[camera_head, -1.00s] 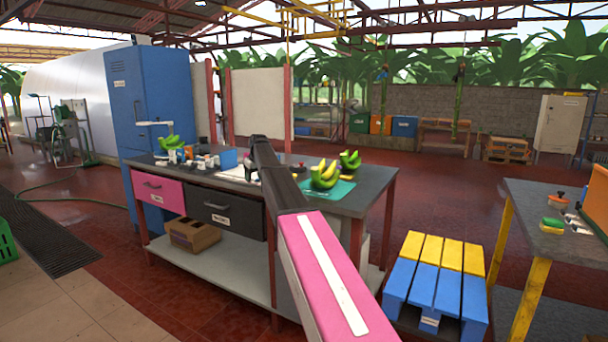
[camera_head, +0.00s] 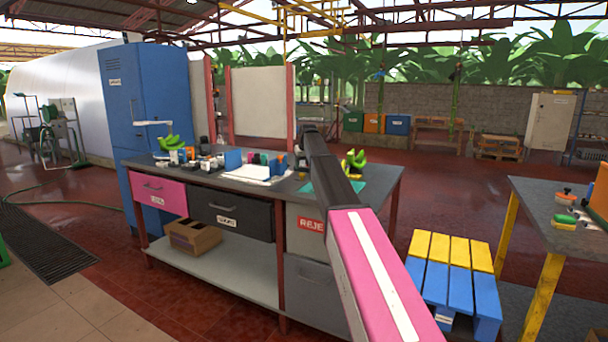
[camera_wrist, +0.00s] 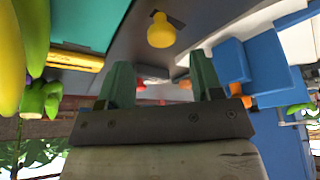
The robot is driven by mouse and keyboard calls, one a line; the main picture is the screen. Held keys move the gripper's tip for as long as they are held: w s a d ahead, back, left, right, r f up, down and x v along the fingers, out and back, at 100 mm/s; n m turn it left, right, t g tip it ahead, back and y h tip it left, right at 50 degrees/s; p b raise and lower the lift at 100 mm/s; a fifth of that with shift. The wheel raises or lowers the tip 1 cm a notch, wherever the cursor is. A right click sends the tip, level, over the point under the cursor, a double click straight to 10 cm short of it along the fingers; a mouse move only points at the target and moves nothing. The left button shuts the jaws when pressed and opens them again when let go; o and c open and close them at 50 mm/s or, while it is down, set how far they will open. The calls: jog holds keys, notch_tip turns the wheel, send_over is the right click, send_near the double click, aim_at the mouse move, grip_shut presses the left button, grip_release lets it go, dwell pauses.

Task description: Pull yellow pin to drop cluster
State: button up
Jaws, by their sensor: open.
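My gripper (camera_wrist: 162,80) is open in the wrist view, its two greenish fingers apart with nothing between them. In the head view my arm hides it over the workbench. A yellow rounded knob-like piece (camera_wrist: 161,31) shows beyond the fingertips in the wrist view, apart from them; I cannot tell whether it is the yellow pin. Two green hanging stems, one left (camera_head: 381,100) and one right (camera_head: 454,100), hang far back in the head view. Small dark items show near their tops, too small to make out. I cannot tell which cluster the pin holds.
The workbench (camera_head: 228,194) holds green bananas (camera_head: 172,142), more bananas (camera_head: 355,160) on a teal mat (camera_head: 375,190), and small items. Close bananas (camera_wrist: 12,60) fill the wrist view's left edge. A blue and yellow pallet (camera_head: 450,265) stands right. Red floor is open behind.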

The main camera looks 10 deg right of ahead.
aim_at(302, 174)
jog(key=shift+x, duration=2.75)
jog(key=shift+a, duration=0.1)
jog(key=shift+c, duration=0.3)
grip_shut()
jog(key=w+a, duration=0.2)
jog(key=a, duration=0.1)
jog(key=shift+o, duration=0.3)
grip_release()
jog(key=shift+r, duration=0.1)
jog(key=shift+s+d+r, duration=0.1)
jog(key=shift+s+r, duration=0.15)
jog(key=shift+r, duration=0.3)
jog(key=v, duration=0.9)
jog(key=shift+r, duration=0.25)
